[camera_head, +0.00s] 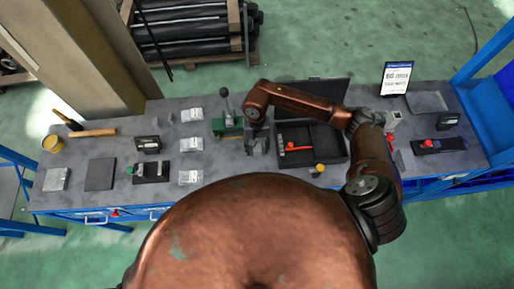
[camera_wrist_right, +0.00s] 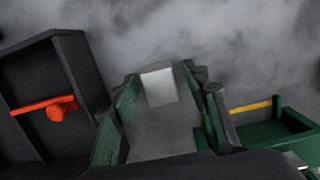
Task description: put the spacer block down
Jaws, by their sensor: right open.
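The pale grey spacer block (camera_wrist_right: 160,130) shows in the right wrist view, with a lighter end face. It sits between the two fingers of my right gripper (camera_wrist_right: 162,90). The fingers are open, one on each side of the block; I cannot tell whether either touches it. In the head view my right gripper (camera_head: 258,143) is low over the grey bench, between a green device and a black tray. The block cannot be made out clearly there. My left gripper is not in view.
The black tray (camera_head: 333,143) with a red tool (camera_head: 298,148) stands right of the gripper. The green device (camera_head: 226,127) stands close on its left. Several clear packets, a mallet (camera_head: 93,132) and a dark mat (camera_head: 100,174) lie farther left. A display (camera_head: 396,77) stands at right.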

